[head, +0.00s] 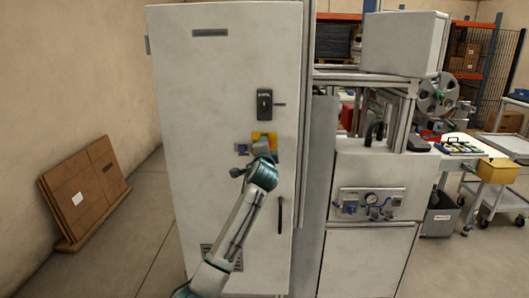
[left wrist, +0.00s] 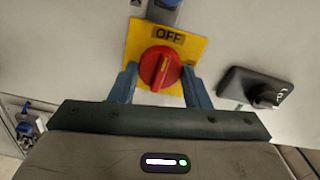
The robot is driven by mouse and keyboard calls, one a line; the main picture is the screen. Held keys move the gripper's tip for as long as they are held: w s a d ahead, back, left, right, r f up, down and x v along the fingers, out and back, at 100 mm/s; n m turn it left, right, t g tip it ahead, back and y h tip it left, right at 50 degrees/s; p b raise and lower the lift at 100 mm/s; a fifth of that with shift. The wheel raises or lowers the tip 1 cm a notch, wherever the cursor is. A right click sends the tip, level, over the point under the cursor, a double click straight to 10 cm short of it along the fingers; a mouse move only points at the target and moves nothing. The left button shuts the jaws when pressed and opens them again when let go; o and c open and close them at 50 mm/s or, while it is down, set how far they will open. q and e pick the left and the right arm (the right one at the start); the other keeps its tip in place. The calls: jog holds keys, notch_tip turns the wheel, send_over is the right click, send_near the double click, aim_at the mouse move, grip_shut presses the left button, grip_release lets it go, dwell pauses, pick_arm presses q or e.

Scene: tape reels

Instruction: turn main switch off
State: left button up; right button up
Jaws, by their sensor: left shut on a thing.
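The main switch is a red round knob (left wrist: 160,68) on a yellow plate (left wrist: 190,50), seen in the left wrist view. The plate has the word OFF above the knob, and the knob's raised grip bar stands nearly upright, its top leaning slightly right. My left gripper (left wrist: 160,85) is shut on the knob, with one finger at each side. In the head view the yellow plate (head: 264,136) shows on the tall grey cabinet (head: 215,90), and my left gripper (head: 262,156) covers the knob. My right gripper is not in view.
A black latch (head: 264,103) sits above the plate, and a blue part (head: 241,149) lies left of it. A dark door handle (head: 280,215) is below. A machine with a gauge panel (head: 371,203) stands right. Flat cardboard (head: 84,192) leans at the left wall.

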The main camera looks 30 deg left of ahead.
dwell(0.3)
pick_arm(q)
jog(key=o, duration=0.9)
jog(key=shift+o, duration=0.5)
jog(key=b+v, duration=0.3)
jog(key=v, duration=0.7)
jog(key=shift+s+d, duration=0.25)
jog(key=shift+s, duration=0.05)
